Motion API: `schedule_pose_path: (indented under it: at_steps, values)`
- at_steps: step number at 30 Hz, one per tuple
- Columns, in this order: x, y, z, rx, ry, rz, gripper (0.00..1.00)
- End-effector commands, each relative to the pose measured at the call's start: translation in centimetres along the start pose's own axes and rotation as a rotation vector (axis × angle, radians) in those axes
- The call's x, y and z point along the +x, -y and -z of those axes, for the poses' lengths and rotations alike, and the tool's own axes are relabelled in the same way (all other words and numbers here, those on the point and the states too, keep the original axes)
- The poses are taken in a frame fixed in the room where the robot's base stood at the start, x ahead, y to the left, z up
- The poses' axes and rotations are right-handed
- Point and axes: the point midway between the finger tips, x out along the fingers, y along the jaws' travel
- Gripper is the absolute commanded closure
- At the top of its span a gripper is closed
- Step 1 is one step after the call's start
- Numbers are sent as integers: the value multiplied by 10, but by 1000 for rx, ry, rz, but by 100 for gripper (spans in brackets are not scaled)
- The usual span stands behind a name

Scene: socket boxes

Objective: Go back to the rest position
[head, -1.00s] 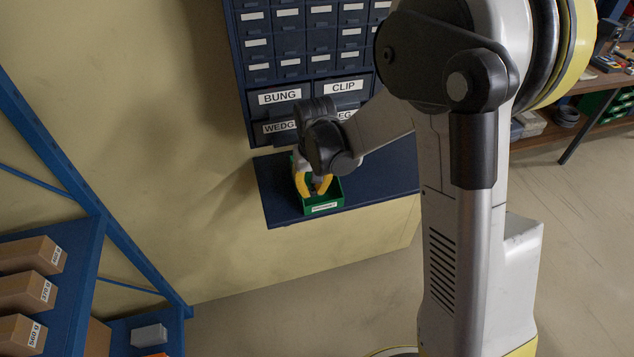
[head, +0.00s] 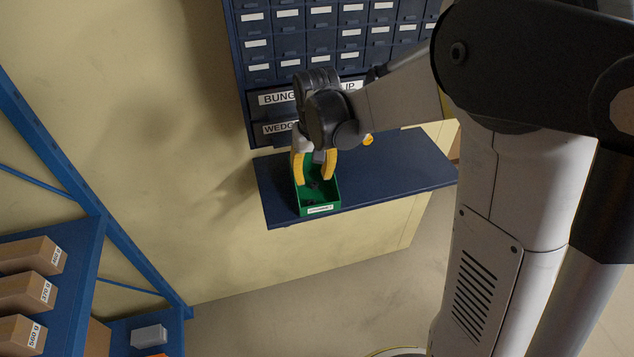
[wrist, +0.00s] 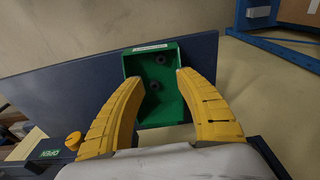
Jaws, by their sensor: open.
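My gripper (head: 313,172) is open, with its yellow fingers apart above a green bin (head: 319,209). In the wrist view my gripper (wrist: 160,88) shows nothing between its fingertips, and the green bin (wrist: 172,50) lies beyond them. The bin stands on a dark blue shelf (head: 400,175) and holds a few small dark pieces (wrist: 160,60). I cannot tell from these views whether a finger touches the bin.
A blue drawer cabinet (head: 290,42) stands behind the shelf, with labelled drawers such as BUNG (head: 277,98). A blue rack (head: 85,280) with several cardboard boxes (head: 30,290) is at the left. Open floor (head: 330,310) lies below the shelf.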

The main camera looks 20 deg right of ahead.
Motion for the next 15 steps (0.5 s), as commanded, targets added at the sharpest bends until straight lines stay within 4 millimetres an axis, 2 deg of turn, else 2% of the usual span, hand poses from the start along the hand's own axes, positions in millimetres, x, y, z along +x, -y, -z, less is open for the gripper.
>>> schedule_pose_path:
  at_steps: [3, 6, 10, 15]
  values:
    - [-25, 0, 0, 0, 0, 0, 59]
    - [-40, 0, 0, 0, 0, 0, 59]
    - [-51, 0, 0, 0, 0, 0, 59]
    - [-54, 0, -1, 0, -2, 0, 59]
